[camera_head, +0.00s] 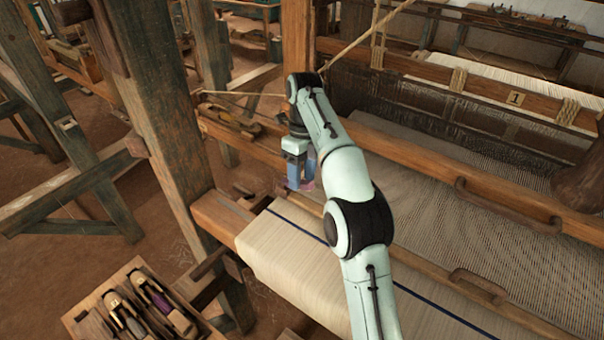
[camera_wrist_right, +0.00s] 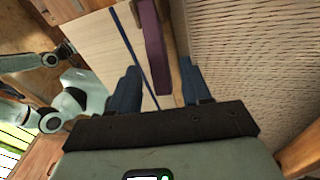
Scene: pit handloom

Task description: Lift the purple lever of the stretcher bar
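The purple lever (camera_wrist_right: 152,48) shows in the right wrist view as a long narrow bar above the pale cloth (camera_wrist_right: 105,45). A brown wooden strip (camera_wrist_right: 169,30) runs beside it. My right gripper (camera_wrist_right: 160,72) is open, with one blue finger on each side of the lever's near end; I cannot tell whether either finger touches it. In the head view my right gripper (camera_head: 301,180) points down at the cloth's far left corner, and only a small pinkish-purple patch shows at its fingertips. My arm hides much of the bar there.
The woven cloth with a blue stripe (camera_head: 290,250) lies over the front beam. Wooden bars with handles (camera_head: 480,286) cross the warp (camera_head: 490,230) on the right. A thick post (camera_head: 160,100) stands left. A tool box (camera_head: 95,318) with shuttles sits at lower left.

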